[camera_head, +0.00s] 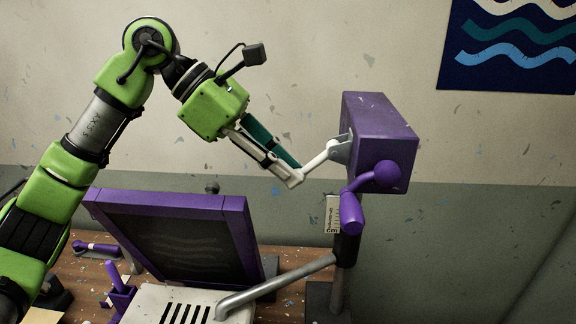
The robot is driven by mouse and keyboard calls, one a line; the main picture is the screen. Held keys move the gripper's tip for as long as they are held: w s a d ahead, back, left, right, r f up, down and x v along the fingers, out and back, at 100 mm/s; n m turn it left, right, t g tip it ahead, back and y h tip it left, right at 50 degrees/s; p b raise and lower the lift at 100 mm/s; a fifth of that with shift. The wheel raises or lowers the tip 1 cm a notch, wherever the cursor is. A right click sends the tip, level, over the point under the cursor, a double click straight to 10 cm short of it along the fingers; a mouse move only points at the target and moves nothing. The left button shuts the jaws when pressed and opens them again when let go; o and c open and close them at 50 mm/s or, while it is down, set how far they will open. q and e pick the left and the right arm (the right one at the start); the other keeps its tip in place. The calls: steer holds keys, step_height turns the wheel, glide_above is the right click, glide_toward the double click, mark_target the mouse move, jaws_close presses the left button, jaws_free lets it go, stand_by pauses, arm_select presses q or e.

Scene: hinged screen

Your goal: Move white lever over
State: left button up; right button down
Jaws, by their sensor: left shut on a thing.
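The white lever (318,161) sticks out to the left and slightly down from a grey bracket on the purple box (378,135). My left gripper (293,178) reaches in from the upper left and is shut on the lever's free end. Its fingertips hide that end. The box stands on a dark post, and a purple crank handle (351,212) hangs at its front. My right gripper is not in view.
A hinged screen with a purple frame (237,225) stands tilted below my left arm. A grey pipe (280,285) runs from the slotted pale unit toward the post. Purple tools lie on the wooden table (275,262) at the left. A wave poster (508,45) hangs on the wall.

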arm_select(q)
steer(key=shift+r, duration=0.1)
steer(key=shift+a+r+p, duration=0.4)
steer(key=shift+r+p, duration=0.1)
steer(key=shift+r, duration=0.15)
steer(key=shift+a+r, duration=0.2)
steer(key=shift+a, duration=0.2)
jaws_close()
steer(key=shift+d, duration=0.1)
steer(key=shift+a+r+p, duration=0.3)
steer(key=shift+r+p, duration=0.1)
steer(key=shift+r, duration=0.1)
steer(key=shift+a+r+p, duration=0.25)
steer(key=shift+r+p, duration=0.15)
steer(key=shift+r, duration=0.05)
